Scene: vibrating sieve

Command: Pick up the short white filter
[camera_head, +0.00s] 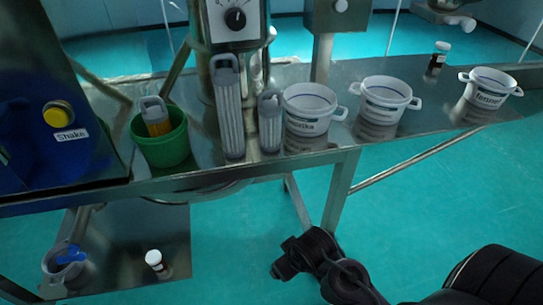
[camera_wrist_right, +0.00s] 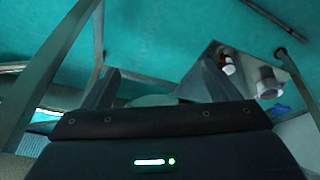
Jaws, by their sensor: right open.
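The short white filter (camera_head: 270,122) stands upright on the metal table, between a tall white filter (camera_head: 229,108) on its left and a white labelled bucket (camera_head: 307,112) close on its right. My right arm comes in from the lower right of the head view. Its black gripper (camera_head: 298,256) is below and in front of the table edge, well apart from the filter. In the right wrist view the gripper (camera_wrist_right: 158,88) has its two fingers spread, with nothing between them. The short filter cannot be made out there. My left gripper is not in view.
A green bucket (camera_head: 160,150) holds an orange-bodied filter. Two more white buckets (camera_head: 383,105) (camera_head: 487,92) and a dark bottle (camera_head: 438,58) stand to the right. A blue machine (camera_head: 45,135) is at left. The lower shelf (camera_head: 115,250) holds a cup and a bottle.

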